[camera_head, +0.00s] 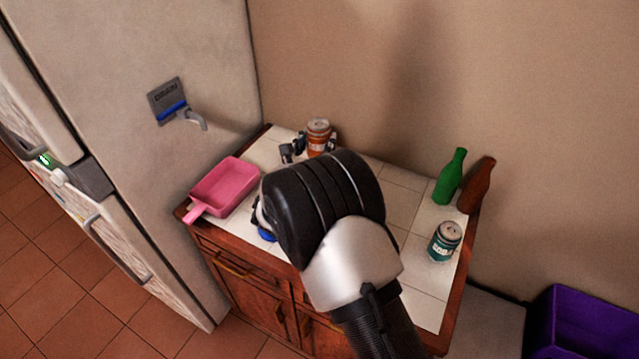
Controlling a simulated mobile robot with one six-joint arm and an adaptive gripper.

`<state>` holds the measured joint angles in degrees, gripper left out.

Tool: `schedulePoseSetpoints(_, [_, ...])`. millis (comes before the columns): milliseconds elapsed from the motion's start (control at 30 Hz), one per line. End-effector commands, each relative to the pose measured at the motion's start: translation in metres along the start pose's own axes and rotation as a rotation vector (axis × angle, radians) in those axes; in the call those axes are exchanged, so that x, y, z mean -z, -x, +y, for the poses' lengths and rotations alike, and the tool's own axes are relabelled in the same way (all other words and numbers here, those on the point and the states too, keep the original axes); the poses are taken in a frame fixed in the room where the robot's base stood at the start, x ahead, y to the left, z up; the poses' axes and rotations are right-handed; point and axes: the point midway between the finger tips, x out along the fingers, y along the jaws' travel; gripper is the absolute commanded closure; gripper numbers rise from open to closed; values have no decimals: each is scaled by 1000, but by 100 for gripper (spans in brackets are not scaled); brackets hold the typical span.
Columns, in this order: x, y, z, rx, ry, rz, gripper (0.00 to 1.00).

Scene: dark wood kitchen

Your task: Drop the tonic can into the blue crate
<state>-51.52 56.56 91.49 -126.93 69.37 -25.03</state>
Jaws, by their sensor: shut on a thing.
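An orange can (318,139) with a silver top stands upright at the back of the white tiled counter. My gripper (312,147) is shut on this can, with dark finger parts showing on both sides of it. My wrist hides part of the gripper and the can's lower part. A teal can (444,241) stands upright at the counter's right side, apart from my gripper. I cannot read either label well enough to tell which is tonic. A purple-blue crate (567,301) is at the lower right beyond the counter, cut off by the picture's edge.
A pink pan (226,187) lies at the counter's left. A green bottle (450,177) and a brown bottle (477,186) stand at the back right. A small blue thing (267,236) is partly hidden by my arm. A fridge (130,120) stands left; the wall is behind.

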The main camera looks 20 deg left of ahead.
Motion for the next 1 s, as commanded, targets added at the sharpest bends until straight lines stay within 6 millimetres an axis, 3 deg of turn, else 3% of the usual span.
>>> schedulePoseSetpoints(33, [20, 0, 0, 0, 3, 3, 77])
schedulePoseSetpoints(100, [39, 0, 0, -1, 3, 2, 77])
schedulePoseSetpoints(300, [79, 0, 0, -1, 1, 0, 77])
schedulePoseSetpoints(567, [97, 0, 0, 0, 0, -1, 77])
schedulePoseSetpoints(800, [132, 0, 0, 0, 0, 0, 77])
schedulePoseSetpoints(1000, [131, 0, 0, 0, -1, -1, 77])
